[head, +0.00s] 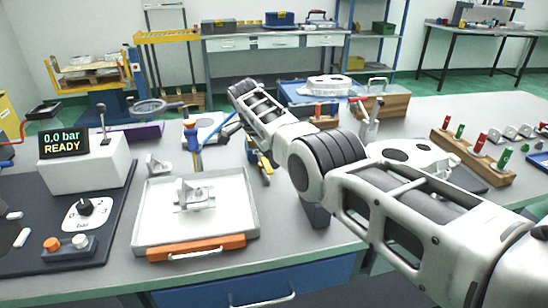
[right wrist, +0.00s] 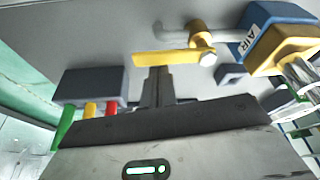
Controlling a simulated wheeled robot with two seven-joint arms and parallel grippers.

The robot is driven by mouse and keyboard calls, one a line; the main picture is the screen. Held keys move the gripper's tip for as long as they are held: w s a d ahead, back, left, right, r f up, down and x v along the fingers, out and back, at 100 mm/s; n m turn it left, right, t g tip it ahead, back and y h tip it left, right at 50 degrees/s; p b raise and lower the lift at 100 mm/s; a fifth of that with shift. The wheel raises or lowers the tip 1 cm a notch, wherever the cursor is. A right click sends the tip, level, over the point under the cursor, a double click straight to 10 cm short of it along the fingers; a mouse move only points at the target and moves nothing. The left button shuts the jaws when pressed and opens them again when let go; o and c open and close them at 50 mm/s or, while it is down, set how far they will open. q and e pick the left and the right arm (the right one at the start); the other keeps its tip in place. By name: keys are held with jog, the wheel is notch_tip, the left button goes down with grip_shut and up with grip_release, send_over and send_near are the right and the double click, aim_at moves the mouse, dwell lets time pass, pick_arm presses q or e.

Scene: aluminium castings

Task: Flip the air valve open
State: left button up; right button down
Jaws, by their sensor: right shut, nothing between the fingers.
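In the right wrist view the air valve shows a flat yellow lever (right wrist: 165,58) on a brass-coloured body (right wrist: 203,40). The lever lies nearly level across the picture, pointing left from its pivot. A blue block (right wrist: 272,22) marked AIR stands to its right. My right gripper (right wrist: 157,75) is shut and empty, its fingertips at the lower edge of the lever near its middle. I cannot tell whether they touch. In the head view my right arm reaches from the lower right over the table, and I cannot make out the valve clearly. My left gripper is out of view.
A white tray (head: 150,215) with a casting (head: 195,195) sits at the front of the table. The pressure display (head: 62,142) reads 0.0 bar, READY. A dark block (right wrist: 92,86) with green, yellow and red pegs lies left of the gripper in the wrist view.

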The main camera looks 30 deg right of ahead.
dwell(0.6)
